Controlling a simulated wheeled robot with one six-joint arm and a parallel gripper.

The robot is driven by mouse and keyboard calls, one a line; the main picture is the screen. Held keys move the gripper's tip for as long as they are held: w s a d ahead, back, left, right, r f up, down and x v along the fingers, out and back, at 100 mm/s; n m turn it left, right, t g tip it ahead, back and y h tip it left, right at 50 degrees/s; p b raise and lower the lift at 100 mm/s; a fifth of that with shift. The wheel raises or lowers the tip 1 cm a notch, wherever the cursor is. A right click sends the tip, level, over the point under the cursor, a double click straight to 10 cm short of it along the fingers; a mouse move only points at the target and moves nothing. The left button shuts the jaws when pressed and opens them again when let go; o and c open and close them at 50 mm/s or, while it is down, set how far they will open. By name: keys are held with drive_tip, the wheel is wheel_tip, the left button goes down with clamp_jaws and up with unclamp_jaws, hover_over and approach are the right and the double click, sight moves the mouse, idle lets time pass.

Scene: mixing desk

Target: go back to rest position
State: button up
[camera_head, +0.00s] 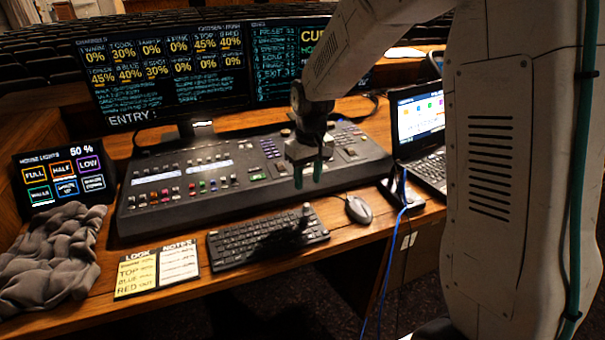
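My gripper (308,174) hangs from my arm above the right part of the mixing desk (150,220), pointing down. Its two green-tipped fingers show a gap between them, with nothing seen in the gap. The fingers appear above the desk's surface; I cannot tell the exact height. My arm comes in from the right and hides part of the monitor and the laptop's right side.
A keyboard (268,238), mouse (358,209), note cards (157,268) and grey cloth (52,258) lie along the front. A house lights panel (65,178) stands left, monitors (165,65) behind, a laptop (420,120) right. A blue cable (385,270) hangs off the front edge.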

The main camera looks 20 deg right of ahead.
drive_tip(key=s+r, duration=0.5)
drive_tip(key=s, duration=0.5)
drive_tip(key=s+d+r+m+t, duration=0.1)
drive_tip(key=s+r, duration=0.4)
drive_tip(key=s, duration=0.5)
drive_tip(key=s+d+r+m, duration=0.1)
drive_tip(key=s+r, duration=0.4)
drive_tip(key=s, duration=0.5)
drive_tip(key=shift+s+d, duration=0.15)
drive_tip(key=shift+s, duration=0.2)
